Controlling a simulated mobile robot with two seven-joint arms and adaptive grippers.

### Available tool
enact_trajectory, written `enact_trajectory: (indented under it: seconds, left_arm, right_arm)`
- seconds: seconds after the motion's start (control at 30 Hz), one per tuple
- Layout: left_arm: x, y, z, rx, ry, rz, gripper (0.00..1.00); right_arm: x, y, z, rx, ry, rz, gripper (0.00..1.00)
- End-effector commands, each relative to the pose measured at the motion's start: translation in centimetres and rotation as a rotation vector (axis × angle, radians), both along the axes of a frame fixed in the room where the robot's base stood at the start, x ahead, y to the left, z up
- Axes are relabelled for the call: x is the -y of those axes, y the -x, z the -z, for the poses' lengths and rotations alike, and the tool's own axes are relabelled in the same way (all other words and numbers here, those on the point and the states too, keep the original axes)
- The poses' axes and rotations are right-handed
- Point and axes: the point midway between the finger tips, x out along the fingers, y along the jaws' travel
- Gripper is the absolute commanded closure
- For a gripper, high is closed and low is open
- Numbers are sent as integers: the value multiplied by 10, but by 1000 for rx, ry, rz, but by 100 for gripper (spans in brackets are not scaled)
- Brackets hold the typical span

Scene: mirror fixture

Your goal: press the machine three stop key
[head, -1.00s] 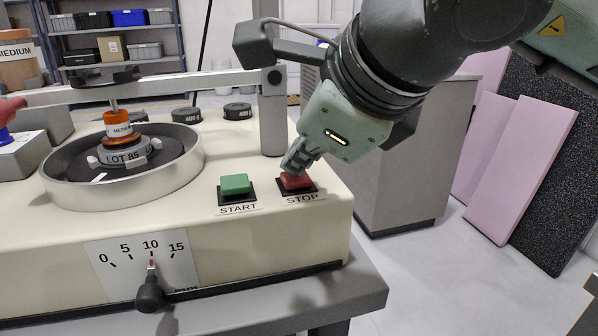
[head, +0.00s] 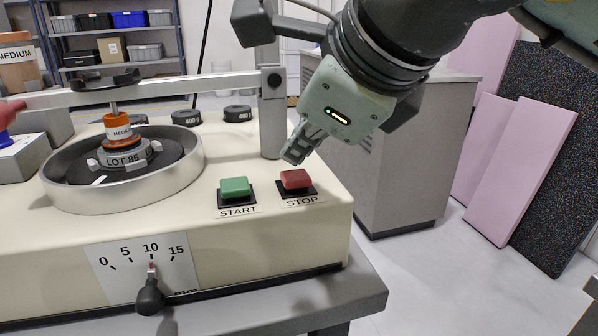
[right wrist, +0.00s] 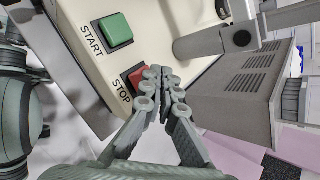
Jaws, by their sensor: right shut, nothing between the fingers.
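The red STOP key (head: 296,180) sits on a black base at the right front of the cream machine top, and its face shows clear in the head view. The green START key (head: 235,187) is to its left. My right gripper (head: 291,160) is shut and empty, with its fingertips just above and behind the STOP key, apart from it. In the right wrist view the closed fingertips (right wrist: 158,74) partly cover the red STOP key (right wrist: 138,78). My left gripper is not in view.
The machine's round pan (head: 60,195) holds a stacked lot weight and an orange piece. A grey upright post (head: 272,120) stands behind the keys. A dial lever (head: 150,295) is on the front. A grey cabinet (head: 400,160) stands to the right.

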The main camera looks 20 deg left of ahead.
Motion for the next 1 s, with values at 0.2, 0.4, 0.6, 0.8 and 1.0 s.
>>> enact_trajectory:
  seconds: [0.2, 0.4, 0.6, 0.8, 1.0]
  left_arm:
    - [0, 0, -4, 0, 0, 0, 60]
    - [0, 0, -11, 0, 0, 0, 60]
    - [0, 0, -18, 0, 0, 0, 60]
    - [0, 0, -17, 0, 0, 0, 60]
    - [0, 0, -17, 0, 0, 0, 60]
  right_arm:
    - [0, 0, -9, 1, -1, 0, 100]
    - [0, 0, -29, 1, -1, 0, 100]
    - [0, 0, -48, -1, -1, 1, 100]
    - [0, 0, -50, 0, 0, 0, 100]
    - [0, 0, -50, 0, 0, 0, 100]
